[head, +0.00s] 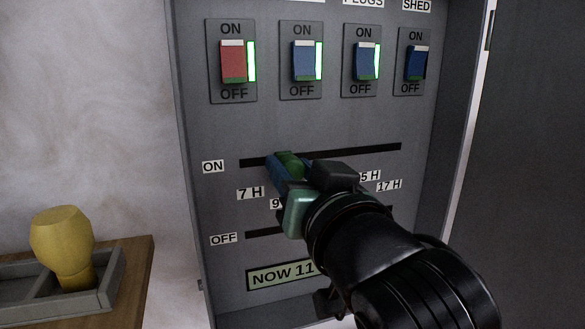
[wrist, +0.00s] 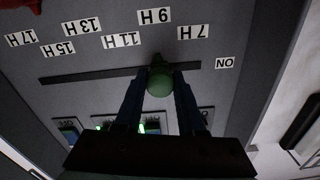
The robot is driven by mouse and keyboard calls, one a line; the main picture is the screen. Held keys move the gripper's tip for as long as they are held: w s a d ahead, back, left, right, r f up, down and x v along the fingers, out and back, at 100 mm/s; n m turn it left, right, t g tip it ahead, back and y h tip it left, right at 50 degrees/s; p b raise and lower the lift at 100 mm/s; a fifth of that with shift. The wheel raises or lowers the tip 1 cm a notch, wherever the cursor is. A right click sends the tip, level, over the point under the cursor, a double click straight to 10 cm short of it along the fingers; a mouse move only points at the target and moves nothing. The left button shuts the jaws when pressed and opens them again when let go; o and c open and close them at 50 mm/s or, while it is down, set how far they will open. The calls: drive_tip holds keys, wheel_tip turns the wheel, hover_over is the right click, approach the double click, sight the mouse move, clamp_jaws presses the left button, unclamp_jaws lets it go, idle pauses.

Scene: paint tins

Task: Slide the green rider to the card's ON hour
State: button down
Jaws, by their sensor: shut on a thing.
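The green rider (head: 291,160) sits on the dark ON slot (head: 365,150) of the grey panel, left of its middle. In the wrist view, which is upside down, the rider (wrist: 160,82) stands between my two blue fingers, close to the 9 H label (wrist: 154,16); the 7 H label (wrist: 191,32) is to its right. My gripper (head: 283,166) is shut on the rider. My arm hides part of the hour labels and the OFF slot (head: 262,233) in the head view. No card shows in either view.
Several switches, one red (head: 233,62) and the others blue, line the panel above the slot. A NOW 11 display (head: 280,274), partly covered, is below. A yellow knobbed object (head: 62,240) stands in a grey tray (head: 112,280) at lower left.

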sight(313, 155)
idle(0.4)
drive_tip(key=shift+w+d+b, duration=0.15)
drive_tip(key=shift+w+d, duration=0.1)
drive_tip(key=shift+d, duration=0.5)
drive_tip(key=shift+w+d+b, duration=0.15)
drive_tip(key=shift+w+d, duration=0.05)
drive_tip(key=shift+d, duration=0.5)
drive_tip(key=shift+w+d+b, duration=0.15)
drive_tip(key=shift+w+d, duration=0.1)
drive_tip(key=shift+d, duration=0.5)
drive_tip(key=c, duration=0.5)
unclamp_jaws()
drive_tip(key=shift+s, duration=0.1)
